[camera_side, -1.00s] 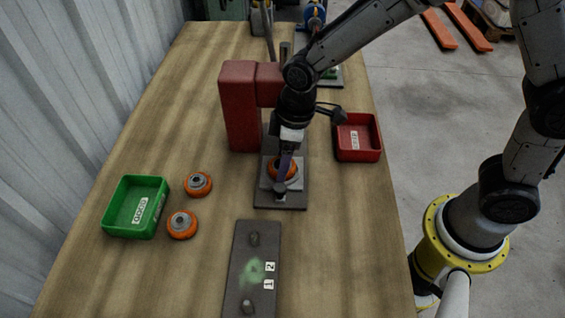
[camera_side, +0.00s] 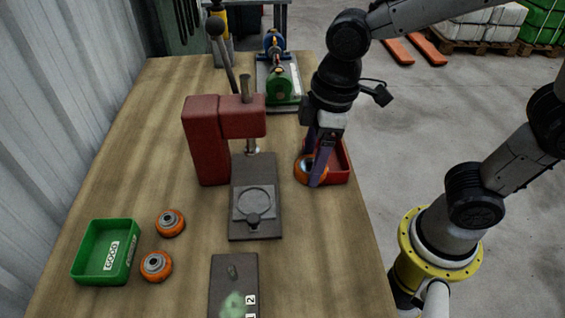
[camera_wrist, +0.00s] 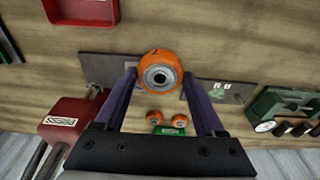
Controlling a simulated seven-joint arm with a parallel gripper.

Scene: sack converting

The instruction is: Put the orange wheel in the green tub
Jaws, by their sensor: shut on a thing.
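My gripper (camera_side: 316,168) is shut on an orange wheel (camera_side: 303,171) with a grey hub. In the side view they are in front of the red tub (camera_side: 344,163), hiding part of it; how high the wheel hangs is hard to tell. In the wrist view the wheel (camera_wrist: 160,65) sits between the two fingertips (camera_wrist: 160,80). The green tub (camera_side: 92,281), labelled GOOD, stands at the front left, and looks empty. It also shows small in the wrist view (camera_wrist: 170,131). Two more orange wheels, one (camera_side: 170,222) behind the other (camera_side: 156,266), lie on the table right of the green tub.
A red press (camera_side: 205,145) with a lever stands mid-table, behind a dark base plate (camera_side: 267,205) with an empty round seat. A dark plate (camera_side: 222,275) marked 2 lies in front. A green machine (camera_side: 283,85) is at the back. Bare wood lies between plates and wheels.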

